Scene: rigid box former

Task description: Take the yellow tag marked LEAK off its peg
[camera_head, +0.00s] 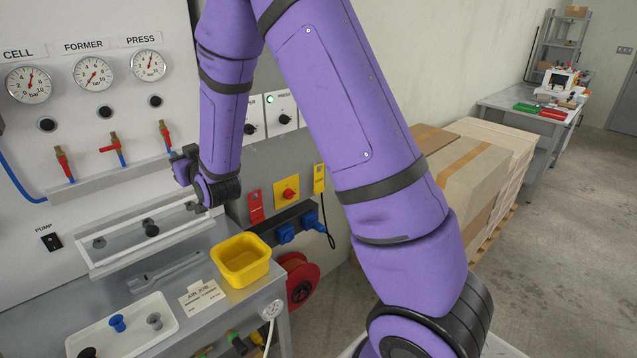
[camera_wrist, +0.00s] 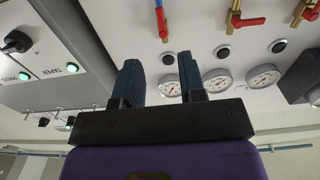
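I cannot make out a yellow tag marked LEAK or its peg in either view; my arm covers part of the panel in the head view. My gripper (camera_head: 183,166) is in front of the white panel, below the red-handled valves and above the rail. In the wrist view, which looks upside down, my gripper (camera_wrist: 160,72) has its two dark fingers apart with nothing between them. Beyond the fingers are the gauges (camera_wrist: 217,80) and red-handled valves (camera_wrist: 238,20).
A yellow bin (camera_head: 242,260) and a white tray (camera_head: 125,330) with small knobs are on the bench. A red tag-like piece (camera_head: 255,206), a yellow switch box (camera_head: 287,190) and a yellow handset (camera_head: 319,178) are on the wall. Stacked cartons (camera_head: 465,180) stand right.

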